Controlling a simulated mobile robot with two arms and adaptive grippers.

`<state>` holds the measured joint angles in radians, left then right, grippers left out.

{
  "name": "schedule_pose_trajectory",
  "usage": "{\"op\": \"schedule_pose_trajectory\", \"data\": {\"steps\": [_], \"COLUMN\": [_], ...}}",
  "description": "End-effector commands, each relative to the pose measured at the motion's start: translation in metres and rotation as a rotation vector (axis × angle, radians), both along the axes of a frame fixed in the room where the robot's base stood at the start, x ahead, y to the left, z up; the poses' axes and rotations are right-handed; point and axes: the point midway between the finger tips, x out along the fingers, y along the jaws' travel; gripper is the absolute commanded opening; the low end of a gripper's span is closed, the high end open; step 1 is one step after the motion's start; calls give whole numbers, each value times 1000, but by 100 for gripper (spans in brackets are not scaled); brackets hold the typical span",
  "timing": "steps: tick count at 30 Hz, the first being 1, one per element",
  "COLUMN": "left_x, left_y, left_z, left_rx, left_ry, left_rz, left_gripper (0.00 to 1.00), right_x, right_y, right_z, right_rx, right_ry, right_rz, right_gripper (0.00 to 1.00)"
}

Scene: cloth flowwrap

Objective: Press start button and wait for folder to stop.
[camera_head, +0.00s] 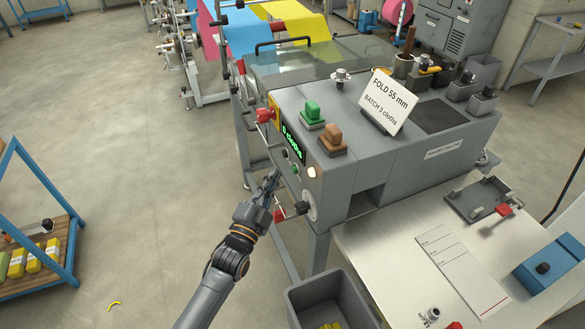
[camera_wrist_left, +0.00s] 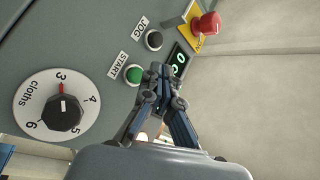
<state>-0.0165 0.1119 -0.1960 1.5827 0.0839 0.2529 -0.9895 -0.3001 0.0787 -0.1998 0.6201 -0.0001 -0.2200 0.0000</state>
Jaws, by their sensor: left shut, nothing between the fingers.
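The folder (camera_head: 400,150) is a large grey machine with a tilted front panel. Its green START button (camera_wrist_left: 133,74) shows in the left wrist view, just left of my fingertips; in the head view the green button (camera_head: 295,169) sits below the lit display. The display (camera_head: 293,142) reads "0 cloths" in green; it is partly covered in the wrist view (camera_wrist_left: 179,62). My left gripper (camera_head: 271,180) is shut and empty, with its tips close to the panel (camera_wrist_left: 160,70). I cannot tell whether they touch it. My right gripper is out of view.
A black JOG button (camera_wrist_left: 154,39), a red emergency knob (camera_wrist_left: 207,24) and a cloths dial (camera_wrist_left: 60,112) pointing at 3 surround START. A sign (camera_head: 388,102) reads "FOLD 55 mm, BATCH 3 cloths". A grey bin (camera_head: 305,295) stands below. Floor left is mostly free.

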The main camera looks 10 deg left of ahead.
Motion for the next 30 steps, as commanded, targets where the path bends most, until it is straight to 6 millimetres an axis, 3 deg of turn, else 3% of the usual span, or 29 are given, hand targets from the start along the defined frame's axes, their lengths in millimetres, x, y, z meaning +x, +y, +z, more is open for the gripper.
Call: {"op": "schedule_pose_trajectory", "data": {"steps": [9,30], "left_x": [-17,-18], "left_y": [25,27], "left_z": [1,1], "left_rx": [2,0], "left_ry": [-1,-2], "left_rz": [0,-1], "left_gripper": [0,0], "right_x": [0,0], "right_y": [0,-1], "right_z": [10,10], "right_rx": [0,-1], "right_ry": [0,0], "right_rz": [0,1], "right_gripper": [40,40]}}
